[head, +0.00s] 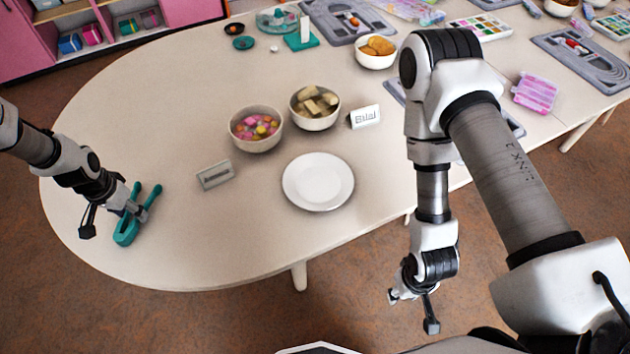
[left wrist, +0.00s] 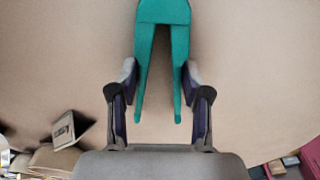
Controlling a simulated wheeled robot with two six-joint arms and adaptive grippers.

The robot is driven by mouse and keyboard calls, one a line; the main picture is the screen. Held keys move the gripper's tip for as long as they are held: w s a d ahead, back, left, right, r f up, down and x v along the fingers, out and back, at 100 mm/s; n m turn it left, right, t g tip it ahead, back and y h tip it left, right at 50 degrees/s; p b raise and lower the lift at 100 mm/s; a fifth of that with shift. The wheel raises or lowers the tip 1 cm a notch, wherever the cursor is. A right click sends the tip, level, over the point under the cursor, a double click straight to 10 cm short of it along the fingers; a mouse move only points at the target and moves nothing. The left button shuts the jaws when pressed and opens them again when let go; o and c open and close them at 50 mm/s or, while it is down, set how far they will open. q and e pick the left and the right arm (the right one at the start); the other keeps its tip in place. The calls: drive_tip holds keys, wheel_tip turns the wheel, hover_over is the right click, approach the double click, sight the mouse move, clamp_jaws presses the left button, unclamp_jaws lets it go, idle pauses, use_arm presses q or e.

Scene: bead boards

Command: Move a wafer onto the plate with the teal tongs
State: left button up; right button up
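The teal tongs (head: 125,232) are at the left end of the table, and their two legs show in the left wrist view (left wrist: 147,75). My left gripper (head: 131,208) is at the tongs, its fingers set apart on either side of the legs (left wrist: 160,95). I cannot tell whether the pads touch them. Beige wafer blocks (head: 312,102) fill a cream bowl (head: 315,124) near the table's middle. The white plate (head: 318,181) is empty, in front of the bowls. My right gripper (head: 396,297) hangs off the table's front edge, too small to read its fingers.
A bowl of colourful sweets (head: 256,143) stands left of the wafer bowl. A name card (head: 364,117) stands to its right, another card (head: 214,175) left of the plate. A bowl of crisps (head: 376,60) and bead boards (head: 350,22) are farther back.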

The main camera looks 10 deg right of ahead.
use_arm(q)
wheel_tip(320, 180, up, 12)
drive_tip(key=p, duration=0.9)
drive_tip(key=shift+p, duration=0.35)
